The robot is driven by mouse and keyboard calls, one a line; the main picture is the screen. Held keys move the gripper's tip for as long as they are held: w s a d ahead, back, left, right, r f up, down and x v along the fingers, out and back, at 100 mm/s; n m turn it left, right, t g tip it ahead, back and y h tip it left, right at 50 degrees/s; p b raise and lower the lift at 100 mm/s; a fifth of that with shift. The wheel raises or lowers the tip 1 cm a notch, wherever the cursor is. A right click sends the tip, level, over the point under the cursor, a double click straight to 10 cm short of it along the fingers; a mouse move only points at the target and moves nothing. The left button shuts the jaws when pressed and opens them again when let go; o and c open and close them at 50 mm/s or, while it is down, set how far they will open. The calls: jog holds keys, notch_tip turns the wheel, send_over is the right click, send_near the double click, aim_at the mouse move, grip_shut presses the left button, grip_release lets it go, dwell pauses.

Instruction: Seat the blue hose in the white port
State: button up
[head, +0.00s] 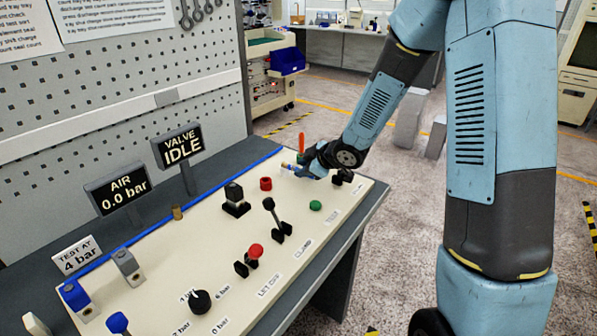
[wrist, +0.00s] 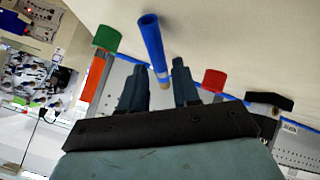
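The blue hose shows in the wrist view (wrist: 152,45) as a short straight blue tube with a tan tip. My gripper (wrist: 159,68) has one finger on each side of it, with a narrow gap visible on both sides, so it looks open around the hose. In the head view my gripper (head: 292,170) is low over the far end of the panel, beside a small tan tip (head: 286,166). A whitish piece (head: 37,325) at the bottom left is cut by the frame; I cannot tell whether it is the white port.
The cream panel (head: 165,285) carries a blue block (head: 75,297), a grey block (head: 126,266), a black lever (head: 273,218), a red knob (head: 256,251) and a black dial (head: 200,301). An orange post (head: 301,142) stands just behind my gripper. Signs line the back edge.

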aim_at(285, 170)
jog(key=shift+x, duration=1.3)
grip_shut()
